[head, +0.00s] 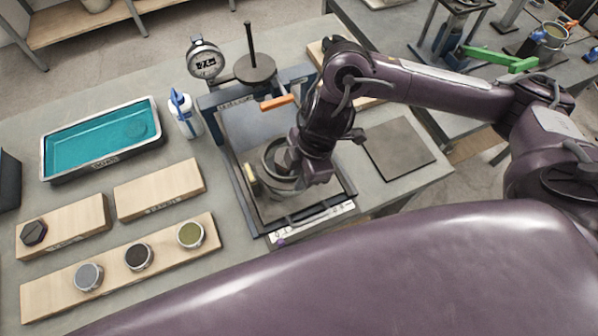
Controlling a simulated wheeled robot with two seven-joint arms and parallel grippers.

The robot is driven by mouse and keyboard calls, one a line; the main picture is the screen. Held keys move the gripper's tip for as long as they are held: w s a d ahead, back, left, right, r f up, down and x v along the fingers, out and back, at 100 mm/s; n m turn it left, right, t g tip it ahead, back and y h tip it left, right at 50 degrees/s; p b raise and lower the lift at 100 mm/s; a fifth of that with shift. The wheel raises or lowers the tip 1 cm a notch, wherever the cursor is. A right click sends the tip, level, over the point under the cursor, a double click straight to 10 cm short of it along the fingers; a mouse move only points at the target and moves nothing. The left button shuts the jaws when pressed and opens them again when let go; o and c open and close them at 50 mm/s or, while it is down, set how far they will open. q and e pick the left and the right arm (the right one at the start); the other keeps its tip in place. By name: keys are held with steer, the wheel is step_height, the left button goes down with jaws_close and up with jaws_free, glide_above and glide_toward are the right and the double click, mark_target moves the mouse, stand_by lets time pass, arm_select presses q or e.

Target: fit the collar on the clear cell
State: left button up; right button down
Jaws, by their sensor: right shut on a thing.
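My right gripper (290,172) reaches down from the right over the dark square tray (240,130) of the press-like stand. It is shut on the collar (268,158), a grey ring seen at the left side of the fingers. The clear cell (284,186) is a see-through round cup just under the ring, standing in the tray. The gripper hides part of both, and I cannot tell whether the collar touches the cell or is seated. My left gripper is not in view.
A dial gauge (206,60) and a post with a round weight (255,68) stand behind. At left are a teal-filled tray (100,142), a white bottle (184,114) and wooden boards with small round pots (139,256). A flat grey plate (398,148) lies right.

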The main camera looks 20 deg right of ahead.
steer(key=shift+f, duration=0.3)
stand_by(0.6)
steer(key=c, duration=1.3)
jaws_free()
steer(key=shift+r, duration=0.1)
steer(key=shift+d+r, duration=0.1)
steer(key=shift+r, duration=0.2)
steer(key=p+v, duration=0.1)
steer(key=v, duration=0.6)
steer(key=shift+s, duration=0.1)
